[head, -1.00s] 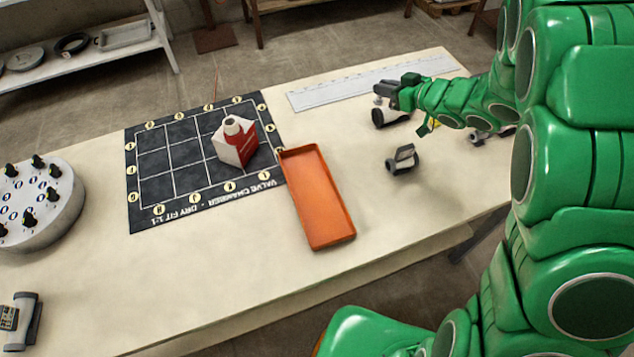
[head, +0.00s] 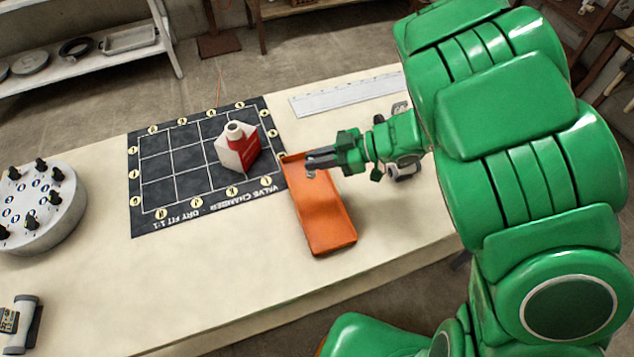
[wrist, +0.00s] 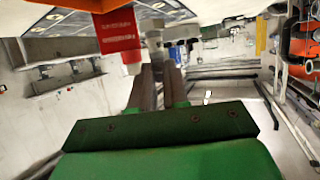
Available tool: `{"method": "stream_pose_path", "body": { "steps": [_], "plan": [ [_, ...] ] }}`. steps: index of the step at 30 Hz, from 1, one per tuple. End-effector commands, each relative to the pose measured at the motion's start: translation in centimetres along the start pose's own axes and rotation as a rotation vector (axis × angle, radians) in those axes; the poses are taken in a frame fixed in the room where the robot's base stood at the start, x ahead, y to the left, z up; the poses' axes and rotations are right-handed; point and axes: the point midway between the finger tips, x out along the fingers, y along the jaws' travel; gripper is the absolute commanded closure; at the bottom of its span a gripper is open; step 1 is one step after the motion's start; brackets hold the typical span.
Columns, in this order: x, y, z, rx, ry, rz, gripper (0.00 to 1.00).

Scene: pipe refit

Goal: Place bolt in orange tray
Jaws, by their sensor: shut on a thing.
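The orange tray (head: 325,225) lies on the bench, right of the black mat; its edge also shows at the top left of the wrist view (wrist: 45,18). My gripper (head: 312,162) is over the far end of the tray. It is shut on the bolt (head: 311,174), a small grey piece at the fingertips. The bolt appears held above the tray floor, but the gap is hard to judge. In the wrist view my fingers (wrist: 160,75) are close together. Part of the bolt is hidden by the fingers.
A red and white bottle (head: 238,148) stands on the black gridded mat (head: 165,185), left of the tray. A white ruler (head: 345,92) lies behind. A round knobbed unit (head: 40,215) is at the left. My arm hides much of the bench's right.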

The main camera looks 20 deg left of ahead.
Motion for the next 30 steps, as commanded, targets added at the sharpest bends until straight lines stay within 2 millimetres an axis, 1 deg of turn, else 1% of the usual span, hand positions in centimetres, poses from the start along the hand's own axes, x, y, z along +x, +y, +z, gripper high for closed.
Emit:
{"method": "stream_pose_path", "body": {
  "steps": [6, 16, 24, 27, 30],
  "plan": [
    [0.9, 0.0, 2.2, 0.005, 0.0, 0.0, 1.0],
    [1.4, 0.0, 3.5, 0.002, 0.002, 0.002, 1.0],
    [2.4, 0.0, 5.9, 0.004, 0.0, 0.001, 1.0],
    [2.6, 0.0, 6.5, 0.002, -0.002, 0.002, 1.0],
    [2.7, 0.0, 6.6, 0.0, -0.002, 0.002, 1.0]
  ]
}}
